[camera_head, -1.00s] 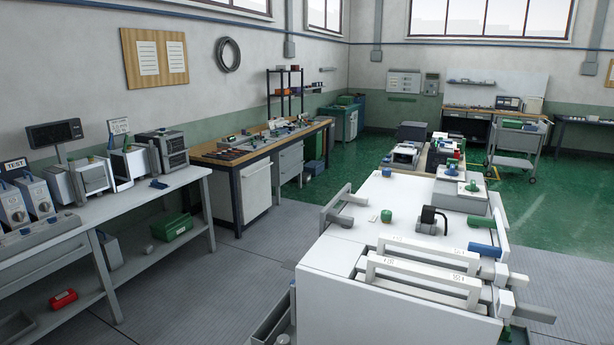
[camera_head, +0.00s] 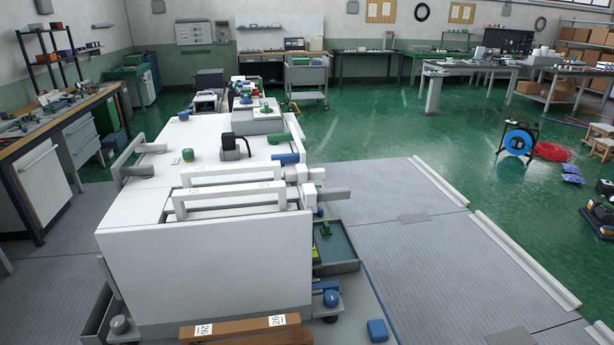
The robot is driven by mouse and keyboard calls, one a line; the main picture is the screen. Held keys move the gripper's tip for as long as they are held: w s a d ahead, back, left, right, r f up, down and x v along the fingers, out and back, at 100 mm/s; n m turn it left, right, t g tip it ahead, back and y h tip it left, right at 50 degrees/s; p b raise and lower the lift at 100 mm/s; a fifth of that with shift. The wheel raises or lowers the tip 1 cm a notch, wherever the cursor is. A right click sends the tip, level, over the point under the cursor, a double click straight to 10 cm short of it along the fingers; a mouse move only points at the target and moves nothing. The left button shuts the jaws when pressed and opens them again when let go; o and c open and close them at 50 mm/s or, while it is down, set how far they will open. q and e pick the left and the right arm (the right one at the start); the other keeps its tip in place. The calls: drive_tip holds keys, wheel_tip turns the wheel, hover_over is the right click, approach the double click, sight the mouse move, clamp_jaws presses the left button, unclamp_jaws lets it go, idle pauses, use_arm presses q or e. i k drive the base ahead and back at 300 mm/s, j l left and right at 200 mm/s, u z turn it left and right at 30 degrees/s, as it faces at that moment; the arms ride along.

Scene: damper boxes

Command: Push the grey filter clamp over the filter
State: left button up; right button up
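A large white box-like unit (camera_head: 205,255) stands in the middle left of the head view. On its top are a small green knob (camera_head: 188,155) and a black and grey upright piece (camera_head: 230,145). Two white handle-like bars (camera_head: 230,197) run across the near part of the top. A blue cylinder (camera_head: 285,159) lies at its right edge. A grey lever-like bracket (camera_head: 138,160) is at its left edge. I cannot tell which piece is the grey filter clamp or the filter. Neither of my grippers is in view.
A brown bar with number labels (camera_head: 240,330) is at the bottom. A dark tray (camera_head: 335,250) sticks out on the unit's right. The grey floor (camera_head: 440,260) right of it is mostly clear. A workbench (camera_head: 50,140) stands left; a blue reel (camera_head: 517,141) stands far right.

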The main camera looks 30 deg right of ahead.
sight(343, 193)
drive_tip(key=z, duration=1.05)
drive_tip(key=l+u, duration=0.4)
drive_tip(key=l, duration=0.8)
